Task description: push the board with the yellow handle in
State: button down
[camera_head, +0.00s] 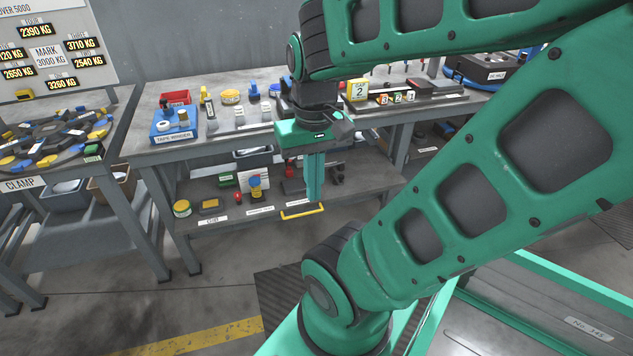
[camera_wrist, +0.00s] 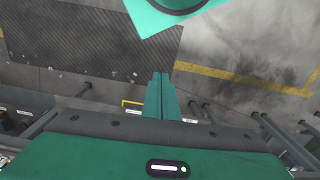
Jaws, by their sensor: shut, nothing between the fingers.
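The yellow handle (camera_head: 303,212) shows at the front edge of the lower shelf, just below my gripper in the head view. The board it belongs to is mostly hidden behind my gripper. My gripper (camera_head: 314,199) points down, fingers shut and empty, in front of the bench. In the wrist view the fingers (camera_wrist: 161,77) are together, and a piece of the yellow handle (camera_wrist: 131,102) shows just left of them. I cannot tell whether fingers and handle touch; they look apart in the wrist view.
The lower shelf (camera_head: 340,205) holds labelled small parts, with a yellow tin (camera_head: 182,208) at left. Above it is the bench top (camera_head: 150,97) with a blue tape winder (camera_head: 172,128). A clamp table (camera_head: 120,97) stands at left. The floor in front is clear, with a dark mat (camera_wrist: 100,45).

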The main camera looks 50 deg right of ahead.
aim_at(367, 171)
jog(key=u, duration=0.9)
jog(key=k, duration=0.9)
jog(key=z, duration=1.45)
jog(key=i, duration=0.5)
